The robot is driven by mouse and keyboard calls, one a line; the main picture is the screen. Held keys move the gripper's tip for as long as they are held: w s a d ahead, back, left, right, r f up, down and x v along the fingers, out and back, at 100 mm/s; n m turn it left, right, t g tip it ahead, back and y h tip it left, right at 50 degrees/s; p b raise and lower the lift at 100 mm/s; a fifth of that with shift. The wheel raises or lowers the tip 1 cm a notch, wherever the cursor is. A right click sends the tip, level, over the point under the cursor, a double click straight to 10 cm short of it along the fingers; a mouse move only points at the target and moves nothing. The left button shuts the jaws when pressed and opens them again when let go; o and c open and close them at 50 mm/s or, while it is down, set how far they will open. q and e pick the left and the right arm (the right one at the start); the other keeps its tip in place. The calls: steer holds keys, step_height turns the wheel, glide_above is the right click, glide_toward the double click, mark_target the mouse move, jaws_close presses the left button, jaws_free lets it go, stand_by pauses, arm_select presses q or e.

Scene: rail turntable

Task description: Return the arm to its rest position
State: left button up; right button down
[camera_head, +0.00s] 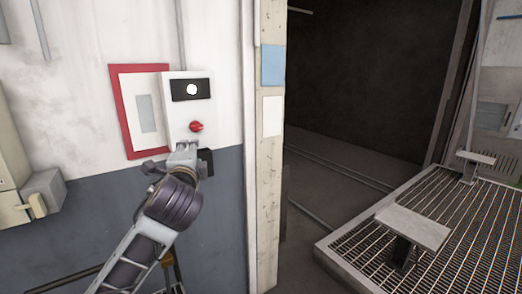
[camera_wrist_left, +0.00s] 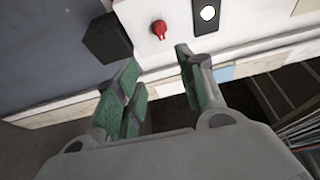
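My left arm comes in from the lower left in the head view. Its gripper (camera_head: 182,152) is in front of the lower part of a white control box (camera_head: 180,107) on the wall, just below a red knob (camera_head: 196,126). In the left wrist view the gripper (camera_wrist_left: 158,70) has its two green-padded fingers spread apart with nothing between them. The red knob (camera_wrist_left: 159,29) is beyond the fingertips, apart from them. A white round light (camera_wrist_left: 208,13) shows on the box's black panel. My right gripper is not in view.
A red-framed board (camera_head: 117,90) is on the wall beside the control box. A small black box (camera_head: 206,163) is near the gripper. A grey box (camera_head: 45,192) projects at left. A post (camera_head: 269,200) borders the dark opening at right, with a grated platform (camera_head: 460,235) beyond.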

arm_select(q)
steer(key=s+a+f+n+g+h, duration=0.1)
steer(key=s+f+n+g, duration=0.25)
steer(key=f, duration=1.05)
steer(key=s+f+n+g+h, duration=0.1)
steer(key=s+f+n+g, duration=0.25)
steer(key=f, duration=0.95)
steer(key=s+a+f+n+g+h, duration=0.2)
steer(key=s+f+n+g, duration=0.5)
steer(key=s+f, duration=1.35)
steer(key=s+f+g+b, duration=0.1)
steer(key=s+f, duration=0.1)
steer(key=f, duration=1.6)
steer(key=s+f+b, duration=0.1)
steer(key=s+f, duration=0.2)
steer(key=f, duration=1.5)
steer(key=s+a+f+b, duration=0.1)
steer(key=s+a+f, duration=0.1)
steer(key=s+f, duration=0.8)
steer(key=s+a+f+g+b, duration=0.1)
steer(key=s+a+f, duration=0.1)
steer(key=s+f, duration=0.8)
steer(key=shift+s+a+f+m+g, duration=0.3)
steer(key=shift+s+f, duration=0.1)
steer(key=shift+s, duration=0.4)
